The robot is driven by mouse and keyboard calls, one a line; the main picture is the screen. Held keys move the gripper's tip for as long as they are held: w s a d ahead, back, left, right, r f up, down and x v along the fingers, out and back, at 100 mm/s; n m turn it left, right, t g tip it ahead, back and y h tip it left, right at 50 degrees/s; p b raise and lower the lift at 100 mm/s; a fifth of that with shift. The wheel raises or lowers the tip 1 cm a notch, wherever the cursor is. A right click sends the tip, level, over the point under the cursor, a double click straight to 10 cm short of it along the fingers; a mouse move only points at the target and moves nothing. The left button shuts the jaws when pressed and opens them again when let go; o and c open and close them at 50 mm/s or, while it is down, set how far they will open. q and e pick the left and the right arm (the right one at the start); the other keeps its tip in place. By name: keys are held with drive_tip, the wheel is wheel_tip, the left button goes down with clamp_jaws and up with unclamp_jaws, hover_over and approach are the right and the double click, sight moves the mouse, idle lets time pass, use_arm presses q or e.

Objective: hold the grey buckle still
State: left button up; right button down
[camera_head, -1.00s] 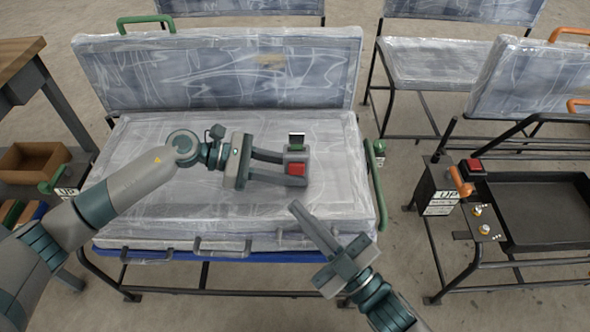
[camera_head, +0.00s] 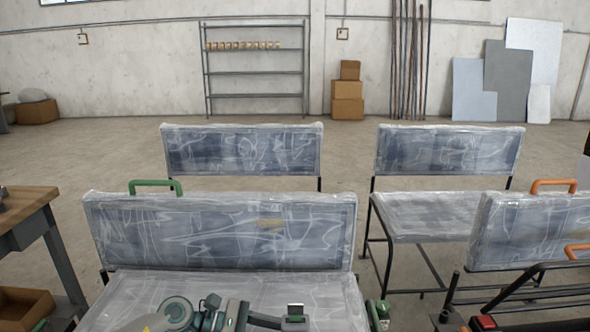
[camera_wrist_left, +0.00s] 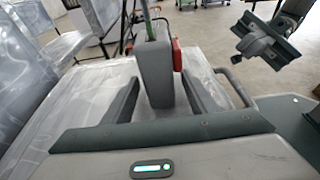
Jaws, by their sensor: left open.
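The grey buckle (camera_wrist_left: 155,75) stands upright between the fingers of my left gripper (camera_wrist_left: 162,84) in the left wrist view. A red button (camera_wrist_left: 177,56) is on its right side, and a thin green strip rises from its top. The left fingers are apart, one on each side of the buckle, with visible gaps. In the head view only the top of the buckle (camera_head: 295,312) shows at the bottom edge, with part of my left gripper beside it. My right gripper (camera_wrist_left: 265,42) shows at the upper right of the left wrist view, away from the buckle; its fingers are unclear.
The plastic-wrapped seat (camera_head: 130,287) lies under the left arm, with its backrest (camera_head: 220,235) behind. Another wrapped bench (camera_head: 425,212) stands to the right. A wooden-topped table (camera_head: 30,210) is at the left. Shelving (camera_head: 255,70) and cartons (camera_head: 347,90) are far back.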

use_arm(q)
drive_tip(key=v, duration=1.2)
drive_tip(key=shift+d, duration=0.1)
